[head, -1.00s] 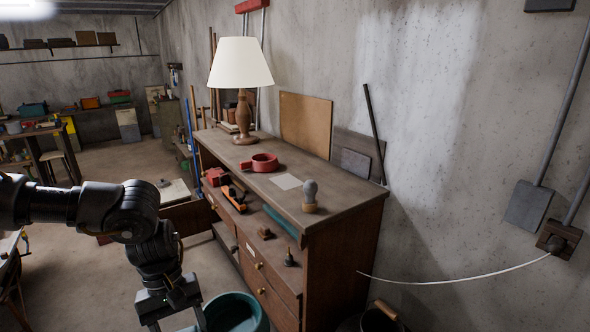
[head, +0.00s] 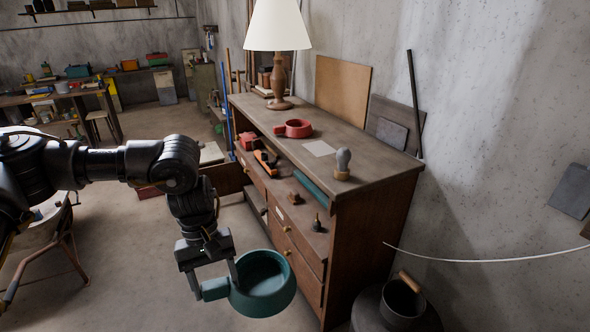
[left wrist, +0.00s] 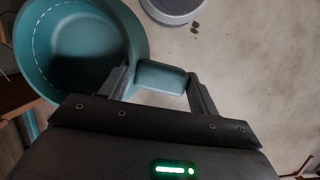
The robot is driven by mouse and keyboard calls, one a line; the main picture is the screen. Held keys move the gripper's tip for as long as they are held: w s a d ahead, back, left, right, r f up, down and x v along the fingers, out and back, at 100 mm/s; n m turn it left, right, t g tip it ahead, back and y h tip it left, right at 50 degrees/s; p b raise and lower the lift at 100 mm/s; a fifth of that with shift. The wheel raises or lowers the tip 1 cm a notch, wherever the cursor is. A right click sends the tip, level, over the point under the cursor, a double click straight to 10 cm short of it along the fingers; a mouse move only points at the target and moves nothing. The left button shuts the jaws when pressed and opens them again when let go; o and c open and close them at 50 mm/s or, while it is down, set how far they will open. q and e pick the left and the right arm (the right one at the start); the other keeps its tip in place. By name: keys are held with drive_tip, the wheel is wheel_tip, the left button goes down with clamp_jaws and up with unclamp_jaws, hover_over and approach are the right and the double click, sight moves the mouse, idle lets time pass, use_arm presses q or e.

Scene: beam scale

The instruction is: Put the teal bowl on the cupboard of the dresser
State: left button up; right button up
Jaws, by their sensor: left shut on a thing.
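The teal bowl (head: 263,283) hangs in the air in front of the dresser's near end, with its side handle pointing left in the head view. My left gripper (head: 214,287) is shut on that handle. In the left wrist view the bowl (left wrist: 80,50) fills the upper left, and the jaws (left wrist: 160,78) sit at either side of the handle. The bowl looks empty. The wooden dresser (head: 350,240) stands right of the bowl, with an upper top and a lower open shelf along its front. My right gripper is not in view.
On the dresser top are a lamp (head: 277,50), a red round dish (head: 294,128), a paper sheet (head: 319,148) and a grey-headed brush (head: 343,163). Tools crowd the lower shelf. A dark pot (head: 402,300) stands at bottom right. A wheelbarrow (head: 45,245) is at left.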

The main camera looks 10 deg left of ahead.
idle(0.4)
use_arm(q)
drive_tip(key=s+f+n, duration=0.2)
drive_tip(key=f, duration=0.5)
drive_tip(key=s+f+n+t+h, duration=0.1)
drive_tip(key=s+f+n, duration=0.1)
drive_tip(key=f, duration=0.5)
drive_tip(key=shift+n, duration=0.3)
